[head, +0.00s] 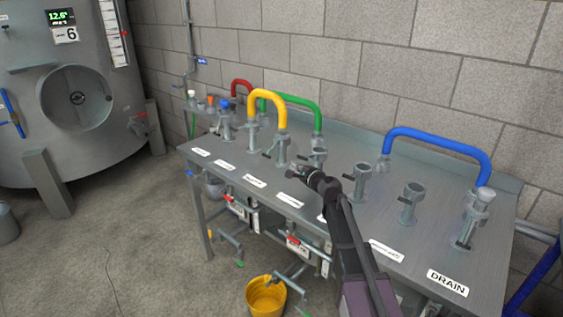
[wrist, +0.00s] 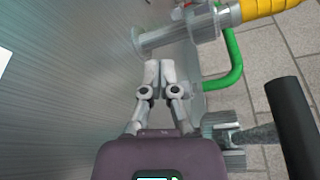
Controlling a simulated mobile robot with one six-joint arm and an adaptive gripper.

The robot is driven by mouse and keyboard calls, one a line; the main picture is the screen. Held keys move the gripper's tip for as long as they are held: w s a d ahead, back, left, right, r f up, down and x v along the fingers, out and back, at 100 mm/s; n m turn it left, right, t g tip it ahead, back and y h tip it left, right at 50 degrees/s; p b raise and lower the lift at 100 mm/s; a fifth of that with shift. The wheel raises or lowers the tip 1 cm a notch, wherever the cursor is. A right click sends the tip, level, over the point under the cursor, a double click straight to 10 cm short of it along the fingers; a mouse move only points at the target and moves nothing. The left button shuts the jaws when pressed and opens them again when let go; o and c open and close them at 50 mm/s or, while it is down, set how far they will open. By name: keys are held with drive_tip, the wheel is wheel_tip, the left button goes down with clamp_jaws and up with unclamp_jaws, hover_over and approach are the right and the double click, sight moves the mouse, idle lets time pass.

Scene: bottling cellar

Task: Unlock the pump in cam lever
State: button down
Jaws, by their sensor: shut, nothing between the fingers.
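The panel's labels near my gripper are too small or covered to read, so I cannot tell which port is pump in. My gripper (head: 294,171) is over the bench's middle in the head view, shut and empty. In the wrist view its fingertips (wrist: 160,66) are together, just short of a grey port post (wrist: 165,40) under the yellow hose (wrist: 262,8). The yellow hose (head: 266,97) joins two posts in the head view; a short dark lever (head: 267,155) sticks out beside its right post. A grey fitting (wrist: 221,125) with a dark stub shows at right in the wrist view.
A green hose (head: 296,101) and a red hose (head: 241,84) stand behind the yellow one. A blue hose (head: 438,138) arches at right, near the DRAIN label (head: 447,283). Open posts (head: 411,200) stand between. A yellow bucket (head: 266,298) is on the floor.

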drive_tip(key=b+x, duration=0.1)
drive_tip(key=x, duration=0.9)
drive_tip(key=shift+w, duration=0.1)
drive_tip(key=shift+s+a+r+p, duration=0.2)
drive_tip(key=shift+s+a+r, duration=0.1)
drive_tip(key=shift+s, duration=0.25)
drive_tip(key=shift+s+a+r+p, duration=0.2)
drive_tip(key=shift+s+a, duration=0.15)
drive_tip(key=shift+s, duration=0.2)
drive_tip(key=shift+s+a+r, duration=0.25)
drive_tip(key=shift+s+a, duration=0.25)
drive_tip(key=shift+s, duration=0.1)
drive_tip(key=shift+s+a+r+p, duration=0.1)
drive_tip(key=shift+s+r+p, duration=0.05)
drive_tip(key=shift+r+p, duration=0.3)
drive_tip(key=shift+s+a+r+p, duration=0.15)
drive_tip(key=shift+s+r+p, duration=0.05)
drive_tip(key=shift+p, duration=0.3)
drive_tip(key=shift+w+f, duration=0.1)
